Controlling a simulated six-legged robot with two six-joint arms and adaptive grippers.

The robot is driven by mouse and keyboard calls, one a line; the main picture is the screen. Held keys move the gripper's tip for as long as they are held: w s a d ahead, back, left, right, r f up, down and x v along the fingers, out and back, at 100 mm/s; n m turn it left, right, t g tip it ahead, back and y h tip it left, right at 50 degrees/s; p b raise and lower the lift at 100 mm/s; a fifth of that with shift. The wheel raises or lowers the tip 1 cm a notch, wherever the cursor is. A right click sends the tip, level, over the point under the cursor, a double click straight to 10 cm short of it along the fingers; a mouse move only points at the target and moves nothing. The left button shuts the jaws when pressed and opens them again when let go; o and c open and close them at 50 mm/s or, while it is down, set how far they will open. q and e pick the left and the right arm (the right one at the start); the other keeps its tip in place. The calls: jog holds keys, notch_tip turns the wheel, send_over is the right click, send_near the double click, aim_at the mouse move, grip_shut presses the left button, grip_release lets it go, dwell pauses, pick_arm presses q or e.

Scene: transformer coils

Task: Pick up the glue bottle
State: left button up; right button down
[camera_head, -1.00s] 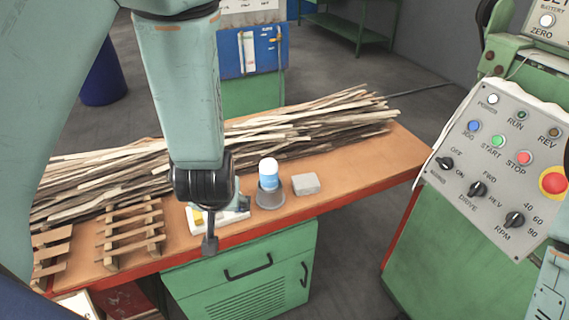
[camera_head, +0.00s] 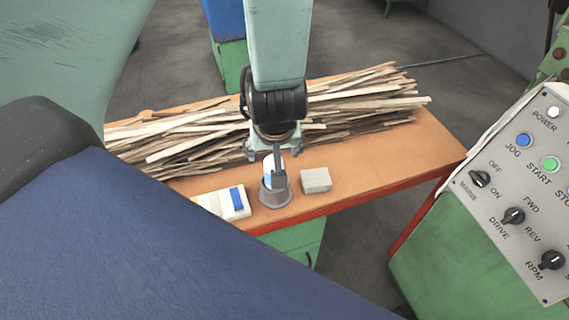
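The glue bottle (camera_head: 268,176), white and blue, stands upright in a round grey holder (camera_head: 276,196) near the front of the workbench. My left gripper (camera_head: 279,163) hangs from the arm at the bottle, its dark finger covering part of the bottle's right side. I see the gripper nearly edge-on, so the gap between its fingers is hidden. I cannot tell whether it touches the bottle. My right gripper is out of view.
A grey block (camera_head: 316,180) sits just right of the holder. A white tray with blue and yellow items (camera_head: 222,203) lies to its left. A pile of wooden strips (camera_head: 368,103) fills the bench's back. A control panel (camera_head: 520,190) stands at right.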

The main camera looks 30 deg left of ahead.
aim_at(273, 163)
pick_arm(q)
jog(key=x, duration=0.4)
jog(key=b+x, duration=0.1)
jog(key=x, duration=0.1)
jog(key=shift+s+d+f, duration=0.25)
jog(key=shift+s, duration=0.1)
jog(key=shift+w+f, duration=0.1)
jog(key=shift+f, duration=0.35)
jog(key=shift+a, duration=0.1)
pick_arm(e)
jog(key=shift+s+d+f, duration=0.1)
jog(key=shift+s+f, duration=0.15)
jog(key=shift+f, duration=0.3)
pick_arm(q)
jog(key=shift+w+a, duration=0.1)
jog(key=shift+c, duration=0.9)
jog(key=shift+d, duration=0.2)
jog(key=c, duration=0.5)
jog(key=shift+c, duration=1.2)
jog(key=c, duration=0.4)
